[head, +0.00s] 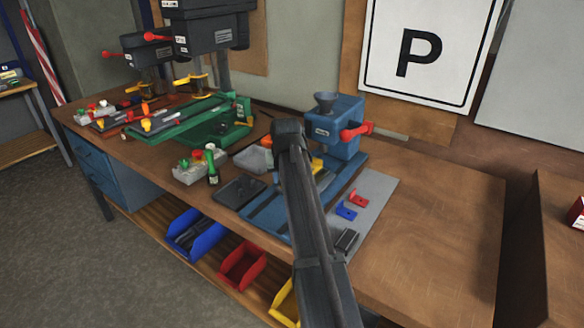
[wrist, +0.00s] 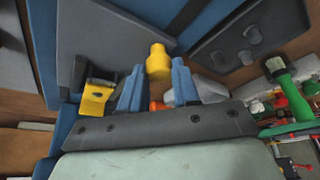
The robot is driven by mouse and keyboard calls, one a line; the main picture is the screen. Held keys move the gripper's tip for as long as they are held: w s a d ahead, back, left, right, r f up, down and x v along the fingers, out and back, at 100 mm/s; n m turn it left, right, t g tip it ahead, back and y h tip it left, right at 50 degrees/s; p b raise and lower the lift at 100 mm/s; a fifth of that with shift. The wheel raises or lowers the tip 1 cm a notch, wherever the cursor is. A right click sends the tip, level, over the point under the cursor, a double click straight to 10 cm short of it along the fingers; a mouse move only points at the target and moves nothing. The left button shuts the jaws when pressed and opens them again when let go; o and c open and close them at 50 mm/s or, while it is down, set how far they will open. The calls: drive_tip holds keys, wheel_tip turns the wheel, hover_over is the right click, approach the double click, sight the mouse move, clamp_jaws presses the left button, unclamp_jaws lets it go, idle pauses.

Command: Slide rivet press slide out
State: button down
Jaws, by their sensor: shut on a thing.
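The blue rivet press (head: 340,125) stands on its blue base on the bench, with a dark funnel on top and a red handle at its right. A yellow knob (wrist: 158,58) shows upright in the wrist view. My gripper (wrist: 156,78) is shut on this knob, with one blue-grey finger on each side. A grey plate (wrist: 105,40), apparently the press slide, lies beside the knob. In the head view my dark arm hides the fingers and part of the base; a bit of yellow (head: 317,165) shows beside it. How far out the slide stands is unclear.
A grey mat (head: 375,190) with red and blue brackets lies right of the press. A dark plate with pegs (wrist: 245,45) and a green-handled tool (wrist: 290,92) lie on the other side. A green drill vise area (head: 205,125) is farther left. The bench's right part is clear.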

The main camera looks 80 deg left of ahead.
drive_tip(key=s+d, duration=0.9)
drive_tip(key=shift+d, duration=0.1)
drive_tip(key=shift+s, duration=0.15)
drive_tip(key=c, duration=1.1)
unclamp_jaws()
drive_tip(key=shift+d, duration=0.1)
drive_tip(key=shift+o, duration=1.4)
drive_tip(key=v, duration=1.3)
drive_tip(key=shift+r, duration=0.3)
